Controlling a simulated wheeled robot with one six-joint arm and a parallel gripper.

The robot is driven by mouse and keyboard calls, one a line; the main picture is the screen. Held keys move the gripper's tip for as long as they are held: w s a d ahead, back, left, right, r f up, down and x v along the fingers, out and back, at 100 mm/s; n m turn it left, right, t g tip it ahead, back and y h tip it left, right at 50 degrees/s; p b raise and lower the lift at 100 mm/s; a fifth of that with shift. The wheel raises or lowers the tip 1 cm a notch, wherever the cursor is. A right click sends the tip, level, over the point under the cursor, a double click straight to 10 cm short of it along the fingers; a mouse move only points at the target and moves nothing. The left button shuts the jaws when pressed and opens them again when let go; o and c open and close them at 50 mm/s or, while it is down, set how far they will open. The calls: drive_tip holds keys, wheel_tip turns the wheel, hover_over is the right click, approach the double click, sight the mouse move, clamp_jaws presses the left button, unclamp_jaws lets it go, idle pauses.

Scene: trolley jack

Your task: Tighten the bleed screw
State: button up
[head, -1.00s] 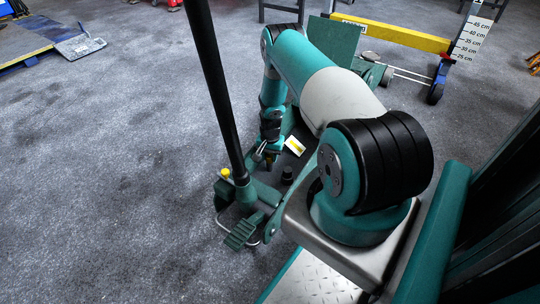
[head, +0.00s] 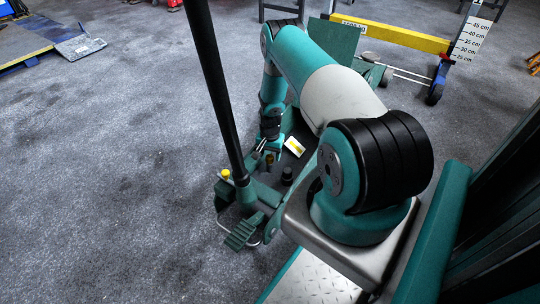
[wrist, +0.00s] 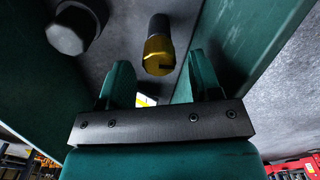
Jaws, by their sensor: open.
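The bleed screw (wrist: 158,55) shows in the wrist view as a brass-yellow head with a slot, on a dark cylindrical stem. It is inside the green trolley jack (wrist: 250,35), whose wall also shows in the head view (head: 243,195). My gripper (wrist: 160,78) is open. Its two green fingers stand left and right of the screw's line, and the head shows in the gap just beyond the fingertips, not touching either. In the head view my gripper (head: 264,147) is small, above the jack's body; the screw there is a tiny yellow spot (head: 270,158).
The jack's long black handle (head: 215,80) rises close beside my gripper. A yellow cap (head: 225,174) sits at the handle's base. A yellow beam (head: 390,35) stands behind.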

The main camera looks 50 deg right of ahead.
sight(270, 156)
wheel_tip(270, 156, up, 16)
drive_tip(key=p, duration=0.5)
drive_tip(key=shift+p, duration=0.4)
